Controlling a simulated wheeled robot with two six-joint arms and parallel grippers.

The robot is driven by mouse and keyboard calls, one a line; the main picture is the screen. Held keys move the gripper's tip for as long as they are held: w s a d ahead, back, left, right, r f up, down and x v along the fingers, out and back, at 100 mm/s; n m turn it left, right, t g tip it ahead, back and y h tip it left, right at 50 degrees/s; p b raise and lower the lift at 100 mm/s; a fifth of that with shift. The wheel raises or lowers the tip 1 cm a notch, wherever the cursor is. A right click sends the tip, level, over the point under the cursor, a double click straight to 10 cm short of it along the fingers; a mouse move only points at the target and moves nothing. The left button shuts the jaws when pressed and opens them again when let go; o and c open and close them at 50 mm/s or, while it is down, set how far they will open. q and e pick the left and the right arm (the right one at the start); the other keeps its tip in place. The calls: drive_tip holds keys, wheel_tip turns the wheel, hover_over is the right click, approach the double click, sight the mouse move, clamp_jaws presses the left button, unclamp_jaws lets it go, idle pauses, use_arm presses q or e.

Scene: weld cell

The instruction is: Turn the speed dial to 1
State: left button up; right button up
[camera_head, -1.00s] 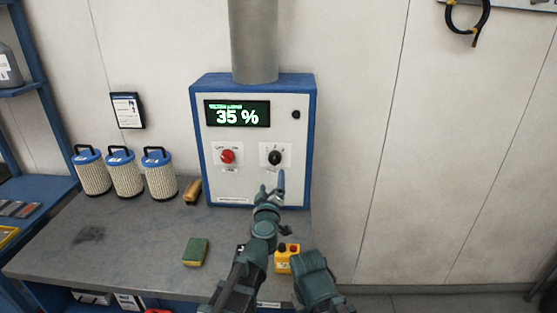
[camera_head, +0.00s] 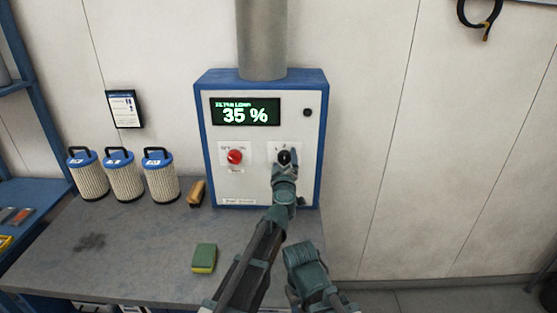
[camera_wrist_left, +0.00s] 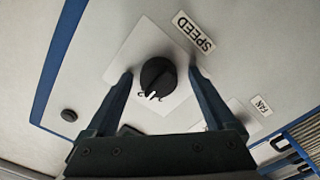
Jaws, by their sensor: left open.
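The speed dial (camera_head: 284,157) is a round black knob on the white front of a blue-edged control box (camera_head: 267,185), right of a red knob. In the left wrist view the dial (camera_wrist_left: 158,75) shows close up on its white plate, with a white pointer mark facing the lower part of the picture. A SPEED label (camera_wrist_left: 194,32) is beside it. My left gripper (camera_head: 286,156) is at the dial, open. In the wrist view its two fingers (camera_wrist_left: 160,82) stand on either side of the knob, with gaps visible. The dial's numbers are not readable. My right gripper is not seen.
The red fan knob (camera_head: 235,157) is left of the dial. The display (camera_head: 245,111) reads 35 %. A green and yellow sponge (camera_head: 204,257) lies on the bench (camera_head: 130,245). Several filter cartridges (camera_head: 125,178) and a wooden-handled brush (camera_head: 196,193) stand to the left.

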use_arm(q)
drive_tip(key=shift+d, duration=0.1)
drive_tip(key=c, duration=1.4)
drive_tip(key=shift+o, duration=0.2)
drive_tip(key=n, duration=0.4)
drive_tip(key=shift+n, duration=0.3)
drive_tip(key=shift+r+n, duration=0.1)
drive_tip(key=shift+n, duration=2.1)
drive_tip(key=o, duration=1.4)
drive_tip(key=shift+c, duration=0.2)
